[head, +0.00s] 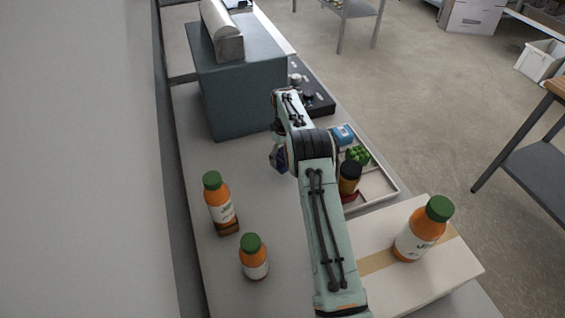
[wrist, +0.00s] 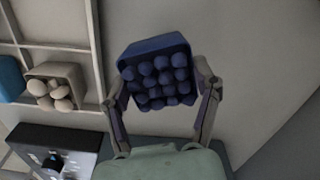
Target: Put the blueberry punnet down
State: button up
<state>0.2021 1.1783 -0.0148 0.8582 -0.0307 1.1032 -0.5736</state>
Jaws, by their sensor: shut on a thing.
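The blueberry punnet (wrist: 157,72) is a dark blue box filled with round blue berries. In the wrist view it sits between the two fingers of my gripper (wrist: 162,95), which is shut on it. In the head view the punnet (head: 278,158) shows only in part at the left of my arm, over or on the grey counter; the arm hides the rest. I cannot tell whether its base touches the counter.
A white divided tray (head: 378,186) holds a blue punnet (head: 342,134), a green one (head: 358,154) and a dark jar (head: 349,177). Orange bottles (head: 220,203) stand at front left, another on a cardboard box (head: 400,280). A grey-blue block (head: 240,80) stands behind.

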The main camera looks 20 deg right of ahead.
aim_at(282, 163)
jog(key=shift+w+f, duration=0.25)
jog(key=shift+f, duration=0.05)
jog(key=shift+w+f, duration=0.1)
jog(key=shift+f, duration=1.55)
jog(key=o, duration=1.2)
jog(key=shift+f, duration=0.15)
jog(key=shift+c, duration=0.2)
